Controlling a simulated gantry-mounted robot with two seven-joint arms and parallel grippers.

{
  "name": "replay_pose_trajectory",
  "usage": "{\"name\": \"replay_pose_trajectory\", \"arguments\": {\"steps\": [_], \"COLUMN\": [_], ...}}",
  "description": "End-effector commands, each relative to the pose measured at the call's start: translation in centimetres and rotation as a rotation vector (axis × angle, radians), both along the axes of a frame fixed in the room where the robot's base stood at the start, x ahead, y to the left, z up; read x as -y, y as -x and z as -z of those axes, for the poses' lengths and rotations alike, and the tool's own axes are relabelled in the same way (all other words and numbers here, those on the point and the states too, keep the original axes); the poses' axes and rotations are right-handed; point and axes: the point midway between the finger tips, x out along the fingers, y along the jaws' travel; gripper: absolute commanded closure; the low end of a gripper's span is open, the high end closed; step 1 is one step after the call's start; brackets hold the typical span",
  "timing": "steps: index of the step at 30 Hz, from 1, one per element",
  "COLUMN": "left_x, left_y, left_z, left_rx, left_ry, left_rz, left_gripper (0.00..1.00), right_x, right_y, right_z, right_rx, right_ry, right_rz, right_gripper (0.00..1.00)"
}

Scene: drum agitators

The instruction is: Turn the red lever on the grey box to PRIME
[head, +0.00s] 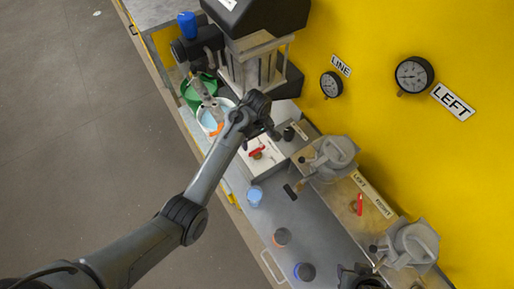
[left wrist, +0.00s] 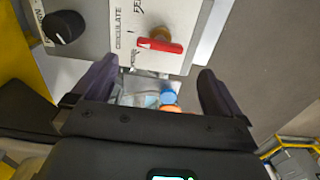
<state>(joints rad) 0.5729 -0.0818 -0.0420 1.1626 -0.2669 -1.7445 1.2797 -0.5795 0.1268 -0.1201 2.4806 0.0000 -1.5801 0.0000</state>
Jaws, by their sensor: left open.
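The grey box (head: 277,158) stands on the bench below the yellow panel, with a red lever (head: 257,152) on its top. In the left wrist view the red lever (left wrist: 160,47) lies sideways across the box face (left wrist: 95,40) by a brass-coloured pivot. The label CIRCULATE is beside it, with another label partly cut off; I cannot read PRIME. My left gripper (head: 268,131) is over the box, close to the lever. In the left wrist view the gripper (left wrist: 152,88) has its fingers apart, with the lever beyond them, not between them.
A black knob (left wrist: 63,27) sits on the same box. Another red lever (head: 360,204) is on a plate marked LEFT and RIGHT. A blue-topped cup (head: 254,195) and dark-bodied jars (head: 304,272) stand on the bench. A dark shape at the bottom edge may be my right gripper (head: 360,277).

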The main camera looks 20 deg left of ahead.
Motion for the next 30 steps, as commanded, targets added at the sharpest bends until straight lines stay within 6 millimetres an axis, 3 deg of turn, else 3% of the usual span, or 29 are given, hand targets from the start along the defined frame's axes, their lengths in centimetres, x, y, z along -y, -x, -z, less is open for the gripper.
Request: {"name": "replay_pose_trajectory", "arguments": {"steps": [6,12,18,27,30], "left_x": [-0.1,-0.1,-0.1,-0.1,-0.1], "left_y": [0.1,0.0,0.1,0.1,0.1], "left_z": [3.8,6.3,7.5,7.7,7.7], "left_rx": [-0.003,-0.002,-0.001,-0.001,-0.001], "left_ry": [-0.002,-0.001,-0.001,-0.001,-0.001], "left_rz": [0.0,0.001,0.0,0.0,0.0], "left_gripper": [0.0,0.0,0.0,0.0,0.12], "right_x": [0.0,-0.1,-0.2,-0.2,-0.2], "right_y": [0.0,0.0,0.0,0.0,0.0], "right_z": [0.3,0.5,0.7,0.7,0.7], "right_rx": [0.0,0.001,0.0,-0.001,-0.001], "right_ry": [0.0,-0.003,-0.008,-0.011,-0.011], "right_rz": [0.0,0.002,0.005,0.007,0.007], "right_gripper": [0.57,0.57,0.57,0.57,0.57]}}
